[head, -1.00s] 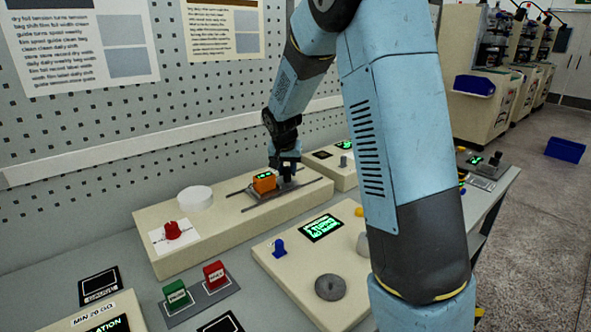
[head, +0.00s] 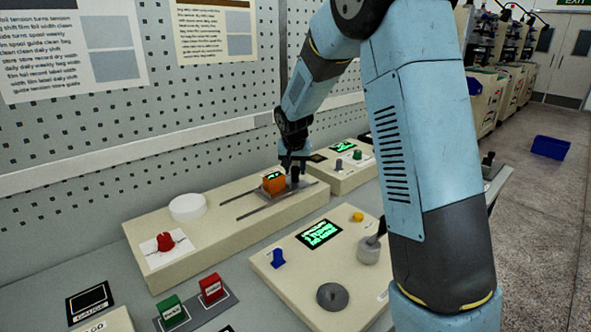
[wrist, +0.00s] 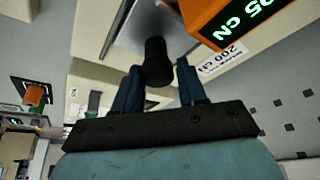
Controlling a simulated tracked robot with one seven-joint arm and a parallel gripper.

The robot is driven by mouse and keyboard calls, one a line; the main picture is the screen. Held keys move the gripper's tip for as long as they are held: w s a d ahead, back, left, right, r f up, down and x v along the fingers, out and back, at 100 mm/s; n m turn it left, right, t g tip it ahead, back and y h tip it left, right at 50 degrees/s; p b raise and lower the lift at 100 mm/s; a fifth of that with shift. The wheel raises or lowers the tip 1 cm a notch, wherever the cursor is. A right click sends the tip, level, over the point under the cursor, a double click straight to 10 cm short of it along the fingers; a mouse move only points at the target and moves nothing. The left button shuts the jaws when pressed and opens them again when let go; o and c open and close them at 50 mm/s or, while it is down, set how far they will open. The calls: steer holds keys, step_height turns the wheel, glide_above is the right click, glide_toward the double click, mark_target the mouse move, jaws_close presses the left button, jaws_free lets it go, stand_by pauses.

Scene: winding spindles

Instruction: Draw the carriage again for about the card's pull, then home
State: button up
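The carriage (head: 266,197) is a grey plate on two dark rails on a long cream block. An orange gauge box (head: 274,184) with green digits rides on it. In the wrist view the box (wrist: 203,14) shows digits ending "5 CN", partly cut off. A black knob (wrist: 157,62) stands on the carriage. My gripper (wrist: 160,84) has its two blue fingers on either side of the knob, closed close around it; contact is hard to confirm. In the head view my gripper (head: 294,160) is at the box's right. A white label reading "200 CN" (wrist: 222,58) lies beside the box.
A white disc (head: 187,207) and a red spool piece on a white card (head: 165,243) sit on the block's left. A cream panel (head: 285,272) with a green screen (head: 319,234), blue switch and grey knobs is in front. Green (head: 171,311) and red (head: 212,289) buttons stand front left.

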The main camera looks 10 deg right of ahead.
steer(key=shift+o, duration=1.4)
steer(key=shift+f, duration=0.15)
steer(key=shift+s, duration=0.1)
steer(key=v, duration=1.3)
steer(key=shift+r, duration=0.3)
steer(key=shift+s, duration=0.1)
steer(key=s+d+r+n, duration=0.1)
steer(key=s+d+r, duration=0.25)
steer(key=s, duration=0.55)
steer(key=s+d+r, duration=0.3)
steer(key=s+d, duration=0.2)
steer(key=s, duration=0.4)
steer(key=s+d+f+n+t+y, duration=0.1)
steer(key=s+d+f, duration=0.1)
steer(key=s, duration=1.5)
steer(key=shift+f+n, duration=0.2)
steer(key=shift+n, duration=0.1)
